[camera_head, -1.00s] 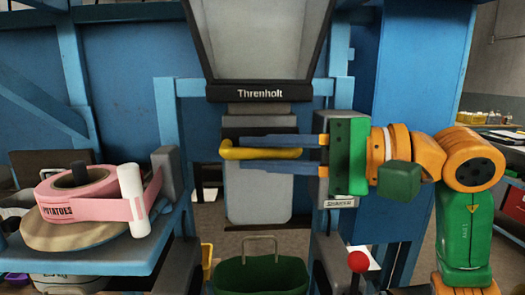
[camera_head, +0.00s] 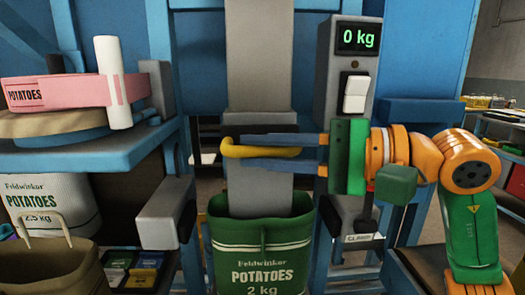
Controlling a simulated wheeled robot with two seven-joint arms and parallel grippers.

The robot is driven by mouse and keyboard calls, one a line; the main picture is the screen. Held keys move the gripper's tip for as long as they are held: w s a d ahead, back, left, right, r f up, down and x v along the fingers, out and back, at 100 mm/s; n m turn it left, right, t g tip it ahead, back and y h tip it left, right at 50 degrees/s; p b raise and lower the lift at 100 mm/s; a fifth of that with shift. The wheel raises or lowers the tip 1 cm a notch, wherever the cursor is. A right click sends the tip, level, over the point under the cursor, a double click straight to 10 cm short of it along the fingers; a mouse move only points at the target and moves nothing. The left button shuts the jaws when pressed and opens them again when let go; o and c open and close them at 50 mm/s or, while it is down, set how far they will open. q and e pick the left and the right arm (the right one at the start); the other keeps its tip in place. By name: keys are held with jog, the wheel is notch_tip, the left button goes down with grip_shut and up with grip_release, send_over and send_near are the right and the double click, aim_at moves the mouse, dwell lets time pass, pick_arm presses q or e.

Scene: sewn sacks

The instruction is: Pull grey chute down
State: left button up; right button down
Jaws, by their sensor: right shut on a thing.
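The grey chute (camera_head: 258,190) hangs upright in the middle of the camera_head view, with a yellow handle (camera_head: 240,150) across its front. My right gripper (camera_head: 270,152) comes in from the right and is shut on the yellow handle, its blue fingers level. The chute's lower end overlaps the open mouth of a green potato sack (camera_head: 262,262) marked 2 kg and appears to sit just inside it. My left gripper is not in view.
A grey scale box (camera_head: 336,95) reading 0 kg stands to the right of the chute. A blue shelf (camera_head: 100,153) with a pink tape roll (camera_head: 55,92) is at the left. Below it are a white sack (camera_head: 60,200) and an olive sack (camera_head: 55,270).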

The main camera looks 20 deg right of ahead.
jog(key=shift+a+f, duration=0.1)
jog(key=shift+f, duration=0.25)
jog(key=c, duration=1.1)
grip_release()
jog(key=o, duration=0.3)
jog(key=shift+w, duration=0.15)
jog(key=shift+s+d, duration=0.25)
jog(key=shift+d, duration=0.1)
jog(key=b+v, duration=0.2)
jog(key=v, duration=0.4)
jog(key=shift+s+d+r, duration=0.15)
jog(key=shift+d, duration=0.1)
jog(key=shift+a, duration=0.1)
